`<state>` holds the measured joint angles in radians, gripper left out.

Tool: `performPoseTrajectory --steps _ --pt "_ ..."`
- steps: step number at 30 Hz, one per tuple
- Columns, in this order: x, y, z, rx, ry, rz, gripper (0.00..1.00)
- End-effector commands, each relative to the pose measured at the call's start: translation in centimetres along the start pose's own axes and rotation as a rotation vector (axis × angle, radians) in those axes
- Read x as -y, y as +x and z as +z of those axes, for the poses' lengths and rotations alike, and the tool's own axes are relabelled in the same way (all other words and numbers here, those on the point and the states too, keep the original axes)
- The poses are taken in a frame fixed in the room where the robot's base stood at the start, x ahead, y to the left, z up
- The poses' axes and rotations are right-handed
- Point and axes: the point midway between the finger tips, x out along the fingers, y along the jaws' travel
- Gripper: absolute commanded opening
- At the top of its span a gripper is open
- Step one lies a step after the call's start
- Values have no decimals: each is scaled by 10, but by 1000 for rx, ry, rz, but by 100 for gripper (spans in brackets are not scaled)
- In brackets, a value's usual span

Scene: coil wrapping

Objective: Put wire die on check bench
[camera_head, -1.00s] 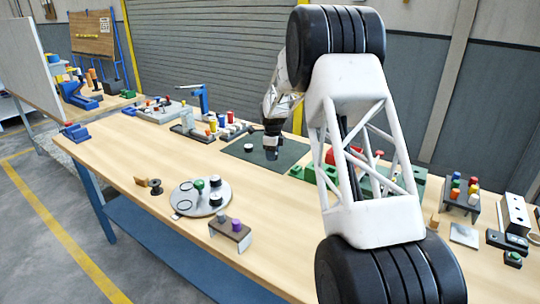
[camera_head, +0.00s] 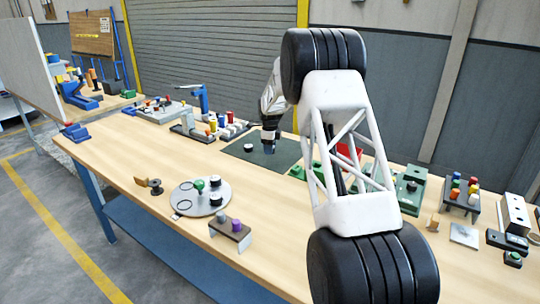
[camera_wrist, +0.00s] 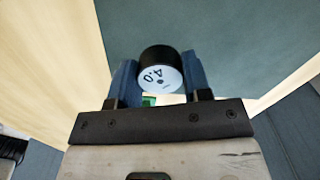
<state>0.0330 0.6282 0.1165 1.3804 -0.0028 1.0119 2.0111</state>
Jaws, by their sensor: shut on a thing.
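My gripper (camera_head: 269,146) is over the dark green mat (camera_head: 285,156); I cannot tell if this mat is the check bench. In the wrist view my gripper (camera_wrist: 158,80) is shut on a wire die (camera_wrist: 161,70), a black cylinder with a white face marked "4.0", between two blue fingers. In the head view the held die is too small to make out clearly, and I cannot tell whether it touches the mat. Another white-topped black piece (camera_head: 248,148) stands on the mat, left of the gripper.
A round grey plate (camera_head: 190,208) at the front holds black white-topped pieces and a green knob. A small bench (camera_head: 229,231) with two cylinders is beside it. A rack of colored pieces (camera_head: 226,129) stands behind left. Green blocks (camera_head: 411,187) are at right, partly behind my arm.

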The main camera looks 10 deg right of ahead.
Motion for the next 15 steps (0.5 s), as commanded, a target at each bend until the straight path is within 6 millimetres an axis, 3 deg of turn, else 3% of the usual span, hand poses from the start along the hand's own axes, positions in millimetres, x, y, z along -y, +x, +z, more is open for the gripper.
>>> performPoseTrajectory --steps 15 --pt "0 34 0 1 0 -1 8"
